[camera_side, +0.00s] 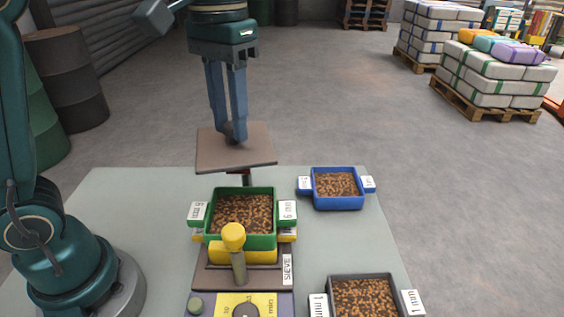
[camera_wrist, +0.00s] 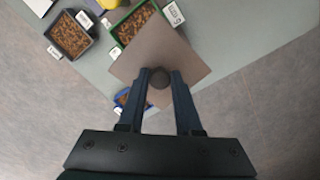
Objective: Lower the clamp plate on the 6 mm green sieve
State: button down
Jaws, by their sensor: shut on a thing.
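The brown clamp plate (camera_side: 222,152) is held up above and behind the green sieve (camera_side: 243,243), tilted, in the side view. My gripper (camera_side: 236,138) is shut on the dark round knob on top of the plate. In the wrist view the knob (camera_wrist: 159,86) sits between my fingers, and the plate (camera_wrist: 150,48) covers part of the green sieve (camera_wrist: 120,20). The green sieve is full of brown granules, has white "6 mm" labels on both sides, and sits on the sieve station, above a yellow part. A post behind the sieve shows under the plate.
A blue sieve (camera_side: 338,205) stands right of the station and a dark grey sieve (camera_side: 318,290) labelled "1 mm" stands at the front right. A yellow-topped lever (camera_side: 238,268) rises in front of the green sieve. Drums and pallets of sacks stand beyond the table.

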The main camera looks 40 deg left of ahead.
aim_at(235, 161)
jog(key=s+d+m, duration=0.2)
jog(key=d, duration=0.1)
jog(key=shift+s+d+f, duration=0.1)
jog(key=shift+s+d, duration=0.1)
jog(key=shift+d, duration=0.05)
jog(key=shift+f, duration=3.15)
jog(key=shift+f, duration=0.7)
jog(key=shift+c, duration=0.6)
grip_release()
jog(key=shift+r, duration=0.1)
jog(key=shift+r, duration=3.95)
jog(key=shift+a, duration=0.1)
